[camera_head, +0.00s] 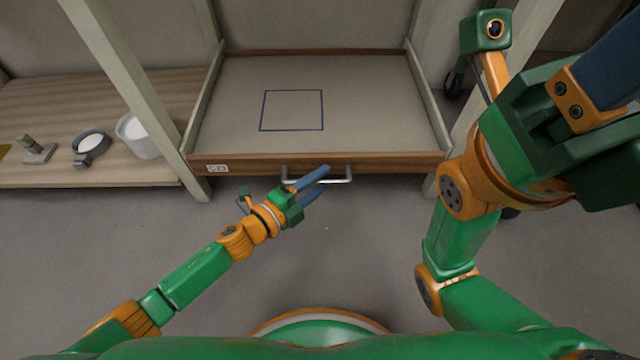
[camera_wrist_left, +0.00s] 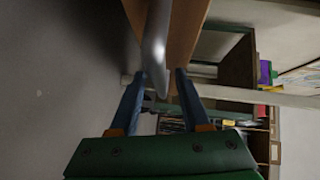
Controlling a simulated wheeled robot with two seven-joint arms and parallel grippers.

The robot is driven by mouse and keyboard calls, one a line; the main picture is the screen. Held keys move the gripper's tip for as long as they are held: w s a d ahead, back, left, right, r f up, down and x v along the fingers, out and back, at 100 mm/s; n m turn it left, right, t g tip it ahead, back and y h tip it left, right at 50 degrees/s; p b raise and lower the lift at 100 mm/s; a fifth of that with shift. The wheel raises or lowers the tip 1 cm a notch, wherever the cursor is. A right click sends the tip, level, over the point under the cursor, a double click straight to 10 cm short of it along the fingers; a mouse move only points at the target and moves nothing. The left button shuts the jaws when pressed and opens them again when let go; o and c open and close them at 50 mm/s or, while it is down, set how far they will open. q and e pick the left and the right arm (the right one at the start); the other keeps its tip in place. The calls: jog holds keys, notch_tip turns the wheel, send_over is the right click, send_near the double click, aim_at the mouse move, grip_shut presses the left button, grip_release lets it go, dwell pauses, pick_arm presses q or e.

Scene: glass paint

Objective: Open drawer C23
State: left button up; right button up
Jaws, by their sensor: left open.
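The drawer labelled C23 (camera_head: 216,168) has a brown wooden front and a grey floor that shows from above. I cannot tell how far out it is. Its silver bar handle (camera_head: 343,180) sticks out at the middle of the front. My left gripper (camera_head: 325,178) is open at the handle. In the left wrist view, the handle (camera_wrist_left: 156,50) reaches down between the two blue fingertips of the left gripper (camera_wrist_left: 161,75), with a gap beside it; firm contact does not show. My right gripper (camera_head: 608,65) is raised at the right, close to the camera and cut off by the frame edge.
A blue square outline (camera_head: 292,110) marks the empty drawer floor. Pale posts (camera_head: 135,90) flank the drawer. On a wooden shelf (camera_head: 100,174) at left stand a white container (camera_head: 137,136), a grey round item (camera_head: 90,144) and a small metal stand (camera_head: 36,150). The floor (camera_head: 350,240) in front is clear.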

pick_arm(q)
grip_shut()
dwell(1.4)
